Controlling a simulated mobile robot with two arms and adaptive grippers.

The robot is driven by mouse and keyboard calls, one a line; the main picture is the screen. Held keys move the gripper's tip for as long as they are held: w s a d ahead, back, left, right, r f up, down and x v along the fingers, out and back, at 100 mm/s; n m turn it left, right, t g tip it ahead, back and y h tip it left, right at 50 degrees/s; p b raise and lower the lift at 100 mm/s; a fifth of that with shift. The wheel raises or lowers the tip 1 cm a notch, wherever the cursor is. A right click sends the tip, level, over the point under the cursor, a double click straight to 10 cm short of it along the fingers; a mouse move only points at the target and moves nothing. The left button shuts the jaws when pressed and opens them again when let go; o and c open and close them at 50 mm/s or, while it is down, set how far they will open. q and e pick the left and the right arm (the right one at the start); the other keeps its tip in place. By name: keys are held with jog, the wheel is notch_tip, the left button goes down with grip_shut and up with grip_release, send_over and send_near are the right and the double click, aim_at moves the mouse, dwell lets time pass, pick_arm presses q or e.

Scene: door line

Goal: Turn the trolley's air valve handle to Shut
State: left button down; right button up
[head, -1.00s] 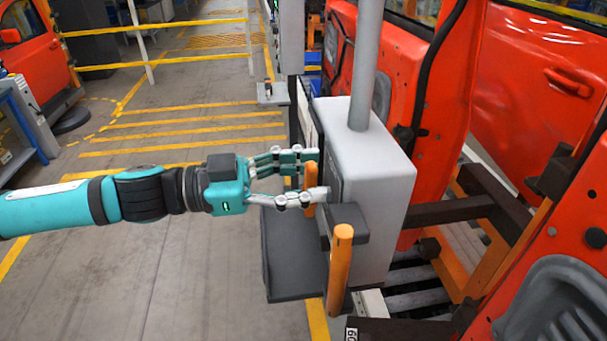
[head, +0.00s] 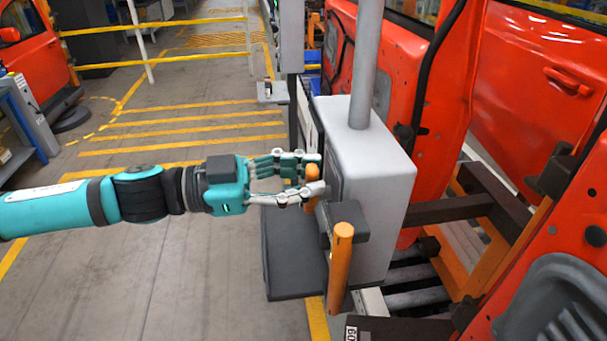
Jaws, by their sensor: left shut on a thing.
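The trolley's air valve handle is a short orange lever (head: 311,171) on the left face of a grey box (head: 385,170). My left gripper (head: 303,178) comes in from the left and is shut around the lever. Its fingers hide much of the lever, so only small orange patches show between and beside them. I cannot read any Shut marking on the box face from here. My right gripper is not in view.
A thick orange bar (head: 340,265) on a dark bracket stands close in front of the valve, near my fingers. A dark grey tray (head: 295,260) is below. A grey post (head: 366,60) rises from the box. Red doors (head: 530,75) stand to the right. The floor at left is open.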

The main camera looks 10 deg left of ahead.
pick_arm(q)
jog(key=shift+s+d+f+m, duration=0.1)
jog(key=shift+s+f+m, duration=0.15)
jog(key=shift+m, duration=0.75)
jog(key=shift+s+d+f+m, duration=0.1)
jog(key=shift+s+m, duration=0.25)
jog(key=shift+m, duration=0.65)
jog(key=shift+s+d+f+m, duration=0.1)
jog(key=shift+s+f+m, duration=0.15)
jog(key=shift+m, duration=0.75)
jog(key=c, duration=1.2)
grip_release()
jog(key=shift+o, duration=0.2)
jog(key=shift+a, duration=0.1)
jog(key=v, duration=1.2)
jog(key=shift+r, duration=0.1)
